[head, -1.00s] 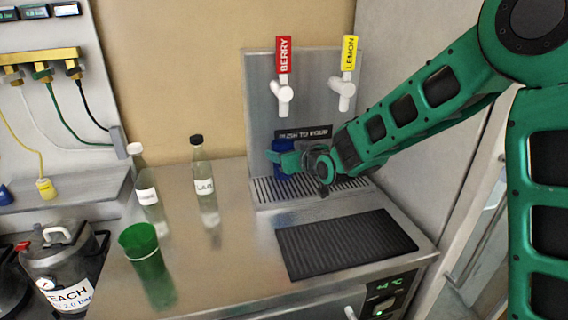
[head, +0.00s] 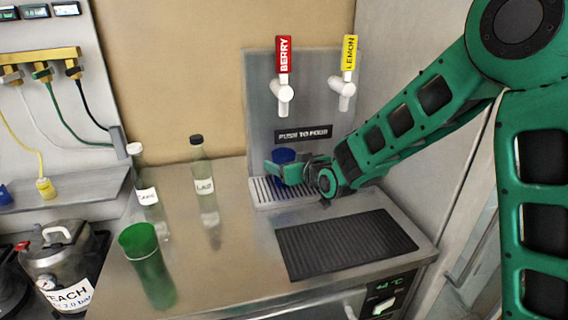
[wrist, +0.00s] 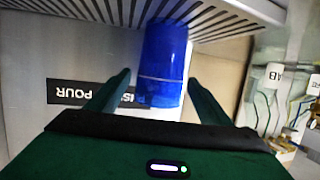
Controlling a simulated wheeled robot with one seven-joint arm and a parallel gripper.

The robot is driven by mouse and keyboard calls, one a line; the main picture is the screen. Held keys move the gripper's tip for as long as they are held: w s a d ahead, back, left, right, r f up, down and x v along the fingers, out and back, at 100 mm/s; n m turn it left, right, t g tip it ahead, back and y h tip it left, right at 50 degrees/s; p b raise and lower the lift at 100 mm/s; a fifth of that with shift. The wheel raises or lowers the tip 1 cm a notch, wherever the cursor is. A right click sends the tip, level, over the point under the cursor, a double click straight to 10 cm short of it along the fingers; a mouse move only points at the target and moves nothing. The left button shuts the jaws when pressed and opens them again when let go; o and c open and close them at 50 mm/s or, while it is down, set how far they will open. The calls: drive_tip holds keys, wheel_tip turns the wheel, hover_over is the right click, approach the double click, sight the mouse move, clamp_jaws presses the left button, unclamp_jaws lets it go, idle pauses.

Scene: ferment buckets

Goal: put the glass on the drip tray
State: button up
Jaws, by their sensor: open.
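The blue glass (head: 284,155) stands upright on the slotted drip tray (head: 262,193), below the red BERRY tap; its lower part is hidden by my gripper in the head view. My gripper (head: 282,171) is low over the tray, around the glass. The wrist view is upside down: the glass (wrist: 165,55) lies between my two spread fingers (wrist: 160,80), with its base at the tray's slots (wrist: 220,18). The fingers are open, with a gap showing at least on the left side of the glass.
A BERRY tap (head: 284,85) and a LEMON tap (head: 347,80) hang from the panel above. A black ribbed mat (head: 345,243) lies in front of the tray. A green cup (head: 140,250) and two bottles (head: 203,180) stand to the left; the counter between is clear.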

drive_tip(key=v, duration=1.1)
drive_tip(key=shift+w, duration=0.1)
drive_tip(key=s+d+f+m+g+h, duration=0.1)
drive_tip(key=s+d+g+h, duration=0.1)
drive_tip(key=s+d, duration=0.35)
drive_tip(key=s+d+f+m+g+h, duration=0.1)
drive_tip(key=s+d+m+g+h, duration=0.1)
drive_tip(key=d, duration=0.6)
drive_tip(key=s+d+m+g+h, duration=0.1)
drive_tip(key=s+d+g+h, duration=0.1)
drive_tip(key=s+d, duration=0.35)
drive_tip(key=s+d+f+m+g, duration=0.1)
drive_tip(key=s+d+m+g, duration=0.2)
drive_tip(key=s+d, duration=0.6)
drive_tip(key=s+d+f+m+g, duration=0.1)
drive_tip(key=s+d+m+g, duration=0.3)
drive_tip(key=s+d, duration=0.5)
drive_tip(key=s+m, duration=0.1)
drive_tip(key=s, duration=0.4)
drive_tip(key=shift+s+f+h, duration=0.3)
drive_tip(key=shift+h, duration=0.1)
